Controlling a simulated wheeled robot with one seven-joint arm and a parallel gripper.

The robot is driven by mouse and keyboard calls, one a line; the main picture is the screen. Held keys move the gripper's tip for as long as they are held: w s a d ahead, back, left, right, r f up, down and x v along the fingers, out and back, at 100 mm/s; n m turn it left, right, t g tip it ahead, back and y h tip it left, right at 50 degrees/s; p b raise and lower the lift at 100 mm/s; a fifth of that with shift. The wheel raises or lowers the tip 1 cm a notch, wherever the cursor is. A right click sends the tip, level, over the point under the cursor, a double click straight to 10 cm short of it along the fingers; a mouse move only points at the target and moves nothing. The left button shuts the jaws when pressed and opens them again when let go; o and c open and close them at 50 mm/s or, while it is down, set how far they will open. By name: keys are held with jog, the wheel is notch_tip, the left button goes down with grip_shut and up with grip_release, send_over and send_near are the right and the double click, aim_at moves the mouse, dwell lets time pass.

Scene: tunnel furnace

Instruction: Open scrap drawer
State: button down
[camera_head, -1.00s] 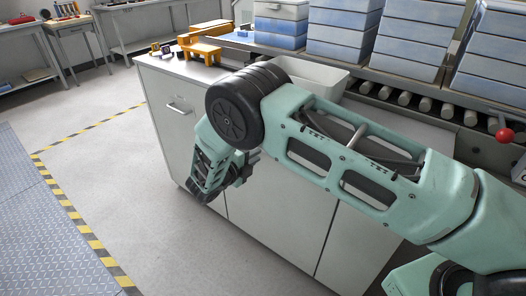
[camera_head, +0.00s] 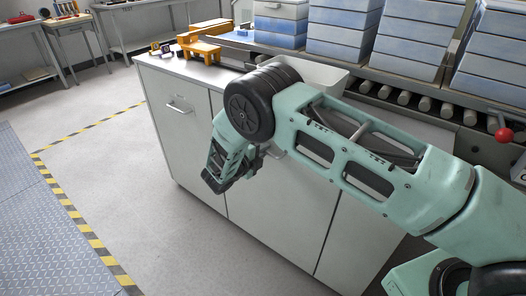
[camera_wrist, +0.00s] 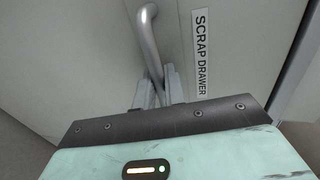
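The scrap drawer is a light grey cabinet front (camera_wrist: 95,45). It carries a white label reading SCRAP DRAWER (camera_wrist: 200,52) and a curved metal bar handle (camera_wrist: 149,38). My gripper (camera_wrist: 158,85) is at the lower end of the handle in the wrist view. Its two fingers stand a little apart, and the bar runs down toward the gap between them. I cannot tell whether they touch it. In the head view my gripper (camera_head: 258,158) is low in front of the cabinet, and my arm hides part of the front. The drawer front looks flush with the cabinet.
Another handled panel (camera_head: 180,106) is at the cabinet's left. Orange parts (camera_head: 200,50) and a white bin (camera_head: 318,75) stand on top. Blue-white crates (camera_head: 340,28) line a roller conveyor behind. A red knob (camera_head: 505,134) is at the right. The floor left of the cabinet is clear.

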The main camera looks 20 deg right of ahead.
jog(key=f+b+v, duration=0.2)
jog(key=f+v, duration=0.1)
jog(key=v, duration=1.2)
jog(key=a+f+b+v, duration=0.1)
jog(key=f+b+v, duration=0.1)
jog(key=v, duration=1.4)
jog(key=shift+s+f, duration=0.45)
jog(key=shift+f, duration=0.1)
jog(key=c, duration=1.8)
grip_release()
jog(key=shift+b+v, duration=1.55)
jog(key=shift+v, duration=7.1)
